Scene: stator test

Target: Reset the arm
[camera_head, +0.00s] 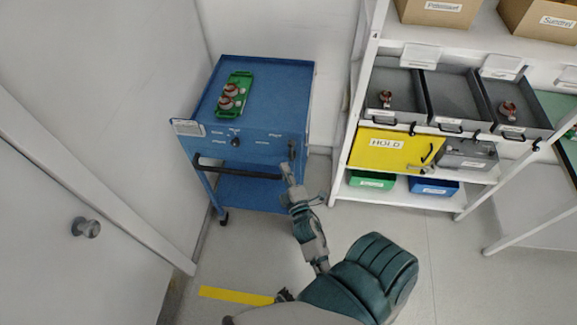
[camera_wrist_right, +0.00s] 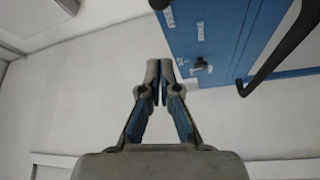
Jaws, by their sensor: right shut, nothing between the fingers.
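My right arm (camera_head: 306,232) reaches forward from the bottom of the head view toward the blue cart. My right gripper (camera_head: 291,150) is at the front right corner of the blue cart (camera_head: 288,88) in that view; whether it touches cannot be told. In the right wrist view, the right gripper (camera_wrist_right: 160,72) has its fingertips together with nothing between them, and the cart's blue front (camera_wrist_right: 222,35) is beyond at upper right. My left gripper is not in view.
A green tray (camera_head: 235,90) with two copper-coloured stator parts lies on the cart. A white shelf (camera_head: 485,175) at right holds grey bins, a yellow HOLD box (camera_head: 385,150), and green and blue bins. A door (camera_head: 75,240) is at left. Yellow tape (camera_head: 235,295) marks the floor.

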